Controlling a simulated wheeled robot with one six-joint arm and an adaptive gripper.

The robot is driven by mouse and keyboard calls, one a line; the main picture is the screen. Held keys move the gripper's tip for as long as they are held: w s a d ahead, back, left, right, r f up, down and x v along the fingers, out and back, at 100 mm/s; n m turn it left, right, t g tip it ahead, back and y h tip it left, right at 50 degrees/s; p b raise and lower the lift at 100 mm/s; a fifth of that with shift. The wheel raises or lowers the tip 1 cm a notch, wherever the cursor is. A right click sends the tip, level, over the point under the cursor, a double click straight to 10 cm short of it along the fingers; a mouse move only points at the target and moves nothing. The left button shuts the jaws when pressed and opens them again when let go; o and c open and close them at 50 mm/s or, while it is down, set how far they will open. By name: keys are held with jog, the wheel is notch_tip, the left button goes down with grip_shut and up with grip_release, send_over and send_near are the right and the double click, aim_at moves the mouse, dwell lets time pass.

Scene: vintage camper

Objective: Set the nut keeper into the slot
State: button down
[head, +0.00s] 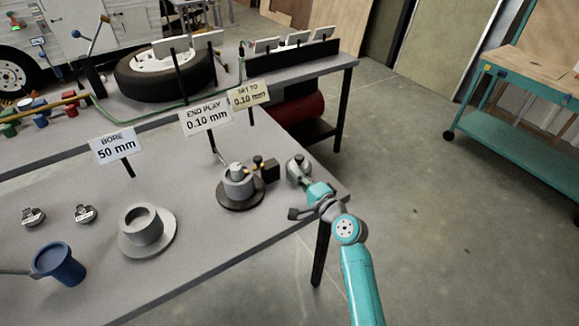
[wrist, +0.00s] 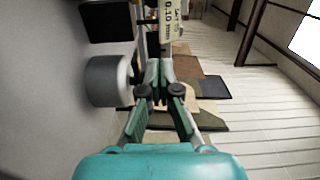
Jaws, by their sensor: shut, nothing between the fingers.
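My gripper (wrist: 157,72) is shut and empty; its two fingers meet at the tips in the wrist view. In the head view my gripper (head: 306,178) is at the right end of the grey bench (head: 185,262), beside a round grey metal piece (head: 297,167). That piece shows as a short grey cylinder (wrist: 107,80) just left of my fingertips in the wrist view. A hub on a dark round base (head: 240,195) stands left of my gripper, with a small brass-coloured knob beside it. I cannot tell which piece is the nut keeper, and no slot is clearly visible.
A black block (head: 270,171) stands between the hub and my gripper; it also shows in the wrist view (wrist: 105,20). Sign posts stand behind the hub. A flanged grey ring (head: 146,230) and a blue cup (head: 60,263) are further left. Open floor lies right.

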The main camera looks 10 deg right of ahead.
jog(key=shift+v, duration=0.85)
